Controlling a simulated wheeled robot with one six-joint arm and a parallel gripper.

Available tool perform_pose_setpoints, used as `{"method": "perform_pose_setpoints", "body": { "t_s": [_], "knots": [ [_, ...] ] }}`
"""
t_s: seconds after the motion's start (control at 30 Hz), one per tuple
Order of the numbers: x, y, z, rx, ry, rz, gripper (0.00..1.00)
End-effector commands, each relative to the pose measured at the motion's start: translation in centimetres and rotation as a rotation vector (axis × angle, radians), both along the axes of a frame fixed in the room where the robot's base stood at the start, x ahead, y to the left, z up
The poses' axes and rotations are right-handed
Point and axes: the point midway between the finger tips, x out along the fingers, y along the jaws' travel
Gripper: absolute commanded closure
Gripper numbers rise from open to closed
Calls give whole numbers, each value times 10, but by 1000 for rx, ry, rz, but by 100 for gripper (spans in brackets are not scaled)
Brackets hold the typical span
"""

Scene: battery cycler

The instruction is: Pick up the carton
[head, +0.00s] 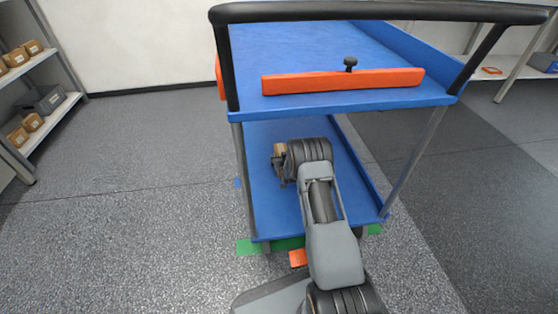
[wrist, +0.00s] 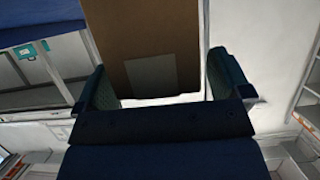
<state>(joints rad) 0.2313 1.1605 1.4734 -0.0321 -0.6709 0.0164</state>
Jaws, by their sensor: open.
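The carton (wrist: 152,30) is brown with a paler square patch and fills the upper middle of the wrist view. My gripper (wrist: 161,84) is open, with one finger on each side of the carton's near end. A narrow gap shows beside the right finger; I cannot tell whether the left finger touches. In the head view a small brown part of the carton (head: 280,149) shows at my gripper (head: 278,162), over the lower shelf of the blue cart (head: 275,212). My arm hides most of it there.
The cart's upper shelf (head: 300,45) lies above my arm, with an orange bar (head: 340,81) and black knob on its front edge. Grey posts stand at both sides. A rack at left holds several small cartons (head: 33,122). Floor at left is clear.

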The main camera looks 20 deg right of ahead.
Motion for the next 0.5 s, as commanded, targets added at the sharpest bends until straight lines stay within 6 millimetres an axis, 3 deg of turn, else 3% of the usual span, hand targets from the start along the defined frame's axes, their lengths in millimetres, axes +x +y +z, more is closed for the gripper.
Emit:
{"method": "perform_pose_setpoints", "body": {
  "t_s": [0.37, 0.5],
  "knots": [
    [5, 7, -4, 0, 0, 13, 4],
    [6, 8, -4, 0, 0, 14, 16]
  ]
}}
